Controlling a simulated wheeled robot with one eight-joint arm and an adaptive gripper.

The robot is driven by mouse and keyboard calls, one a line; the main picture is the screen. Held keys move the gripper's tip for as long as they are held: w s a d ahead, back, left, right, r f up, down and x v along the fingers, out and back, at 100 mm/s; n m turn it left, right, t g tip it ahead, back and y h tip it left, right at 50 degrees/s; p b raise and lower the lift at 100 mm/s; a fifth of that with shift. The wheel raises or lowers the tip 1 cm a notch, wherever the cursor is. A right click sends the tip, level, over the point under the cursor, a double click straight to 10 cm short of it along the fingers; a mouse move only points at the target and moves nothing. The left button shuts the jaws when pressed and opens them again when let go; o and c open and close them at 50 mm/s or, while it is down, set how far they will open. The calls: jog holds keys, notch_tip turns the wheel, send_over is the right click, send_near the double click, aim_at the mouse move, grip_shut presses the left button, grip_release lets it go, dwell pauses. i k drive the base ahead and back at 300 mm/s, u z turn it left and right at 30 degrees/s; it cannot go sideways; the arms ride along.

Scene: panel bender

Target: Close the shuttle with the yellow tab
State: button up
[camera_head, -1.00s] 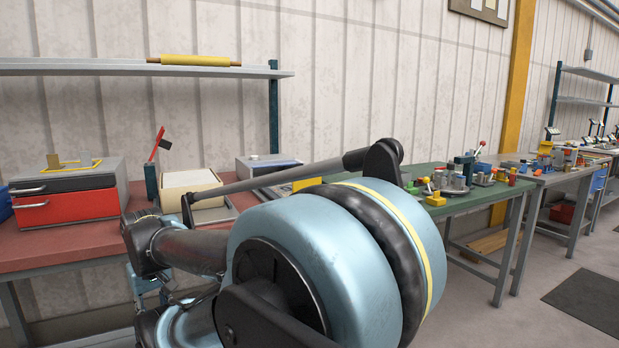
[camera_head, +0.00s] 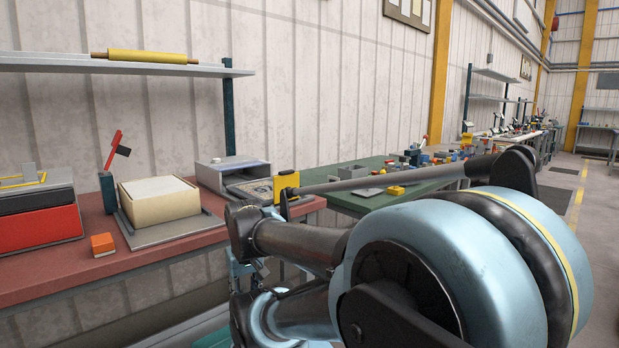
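The shuttle is a flat tray (camera_head: 250,189) sticking out of the front of a grey box (camera_head: 232,167) on the red bench, so it stands open. An upright yellow tab (camera_head: 286,187) is at its right end. My arm crosses the lower right of the view, and its dark links pass just below and in front of the tray and tab. I cannot make out any gripper fingers, so whether anything touches the tab does not show.
A cream box (camera_head: 160,206) on a grey base, a red lever (camera_head: 113,149), an orange block (camera_head: 103,244) and a red drawer unit (camera_head: 40,228) stand to the left on the red bench (camera_head: 60,275). A green table (camera_head: 425,186) with several small parts stands behind my arm.

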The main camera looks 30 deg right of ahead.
aim_at(290, 178)
jog(key=z, duration=0.85)
jog(key=k, duration=0.75)
jog(key=u, duration=0.15)
